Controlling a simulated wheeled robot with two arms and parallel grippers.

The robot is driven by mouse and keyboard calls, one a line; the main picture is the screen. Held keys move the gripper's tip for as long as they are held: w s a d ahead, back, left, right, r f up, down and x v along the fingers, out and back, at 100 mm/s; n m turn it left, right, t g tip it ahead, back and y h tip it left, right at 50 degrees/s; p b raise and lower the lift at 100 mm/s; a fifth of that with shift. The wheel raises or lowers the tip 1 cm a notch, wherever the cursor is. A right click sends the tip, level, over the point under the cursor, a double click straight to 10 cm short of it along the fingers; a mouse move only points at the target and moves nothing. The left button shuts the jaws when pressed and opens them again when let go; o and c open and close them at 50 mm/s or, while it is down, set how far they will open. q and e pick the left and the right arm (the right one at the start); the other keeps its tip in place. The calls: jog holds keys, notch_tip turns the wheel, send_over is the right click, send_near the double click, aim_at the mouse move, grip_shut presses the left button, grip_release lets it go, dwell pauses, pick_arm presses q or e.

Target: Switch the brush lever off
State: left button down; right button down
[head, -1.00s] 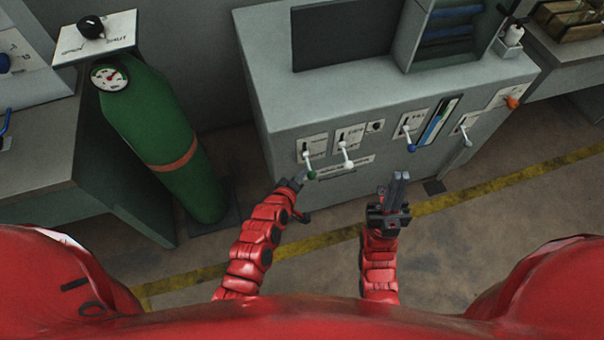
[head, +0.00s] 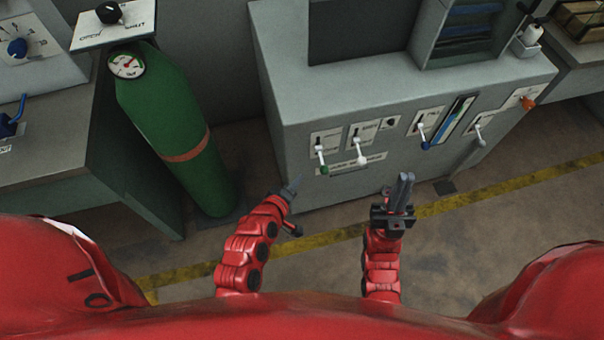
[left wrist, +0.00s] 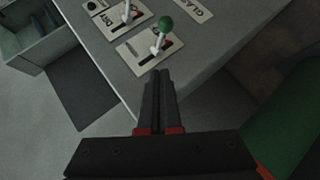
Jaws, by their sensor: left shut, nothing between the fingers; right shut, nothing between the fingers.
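A row of levers runs along the front of the grey cabinet (head: 300,185). The leftmost is a white lever with a green knob (head: 324,170), hanging down from its plate. It also shows in the left wrist view (left wrist: 166,25), beyond my fingertips. Beside it is a lever with a white knob (head: 362,160); further right are a blue-knobbed lever (head: 425,145) and a pale one (head: 480,141). I cannot read which plate says brush. My left gripper (head: 292,186) is shut and empty, apart from the green-knobbed lever. My right gripper (head: 402,190) is shut and empty below the cabinet front.
A green gas cylinder (head: 165,120) with a gauge stands left of the cabinet. A grey bench (head: 60,150) with a blue-handled control is further left. An orange knob (head: 528,103) sits at the cabinet's right end. The floor in front, with a yellow line (head: 470,200), is clear.

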pick_arm(q)
jog(key=shift+f+v, duration=0.2)
jog(key=shift+v, duration=1.4)
jog(key=shift+s, duration=0.1)
